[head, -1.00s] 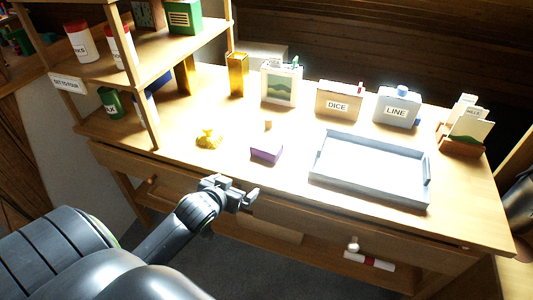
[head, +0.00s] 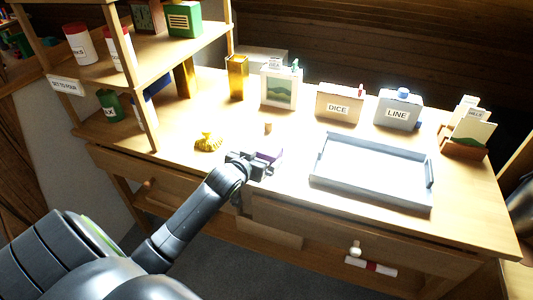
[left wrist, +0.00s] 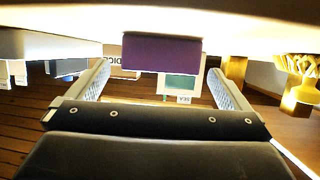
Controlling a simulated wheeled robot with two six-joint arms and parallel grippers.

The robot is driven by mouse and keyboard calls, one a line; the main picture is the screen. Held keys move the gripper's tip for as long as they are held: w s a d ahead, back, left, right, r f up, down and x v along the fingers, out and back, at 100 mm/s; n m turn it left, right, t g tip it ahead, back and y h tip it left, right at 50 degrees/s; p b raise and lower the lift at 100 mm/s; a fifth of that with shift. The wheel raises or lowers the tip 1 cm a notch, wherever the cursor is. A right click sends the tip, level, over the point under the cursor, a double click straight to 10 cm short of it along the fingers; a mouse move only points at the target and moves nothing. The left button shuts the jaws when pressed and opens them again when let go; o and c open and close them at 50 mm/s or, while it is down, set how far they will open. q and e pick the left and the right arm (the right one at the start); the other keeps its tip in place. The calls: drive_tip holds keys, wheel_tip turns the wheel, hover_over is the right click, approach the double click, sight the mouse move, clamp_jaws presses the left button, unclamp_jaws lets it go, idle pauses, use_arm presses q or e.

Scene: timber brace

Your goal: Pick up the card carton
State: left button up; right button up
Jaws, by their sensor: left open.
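The card carton appears to be the small purple box (head: 270,152) on the tabletop, left of the blue tray. My left gripper (head: 262,166) is open at the near side of this box and hides part of it in the head view. In the left wrist view, which looks upside down, the purple box (left wrist: 162,53) lies between and beyond the two spread fingers (left wrist: 162,85). I cannot tell whether either finger touches it. My right gripper is not in view.
A yellow crown-like piece (head: 209,141) stands left of the box, and a small wooden piece (head: 268,128) behind it. The blue tray (head: 318,172) is to the right and looks empty. DICE (head: 339,104) and LINE (head: 398,109) boxes stand at the back.

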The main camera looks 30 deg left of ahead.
sight(262, 154)
use_arm(q)
drive_tip(key=shift+w+f, duration=0.1)
drive_tip(key=shift+w, duration=0.3)
drive_tip(key=x, duration=0.4)
drive_tip(key=shift+a, duration=0.1)
drive_tip(key=shift+w+f, duration=0.1)
drive_tip(key=shift+w, duration=0.3)
drive_tip(key=c, duration=0.9)
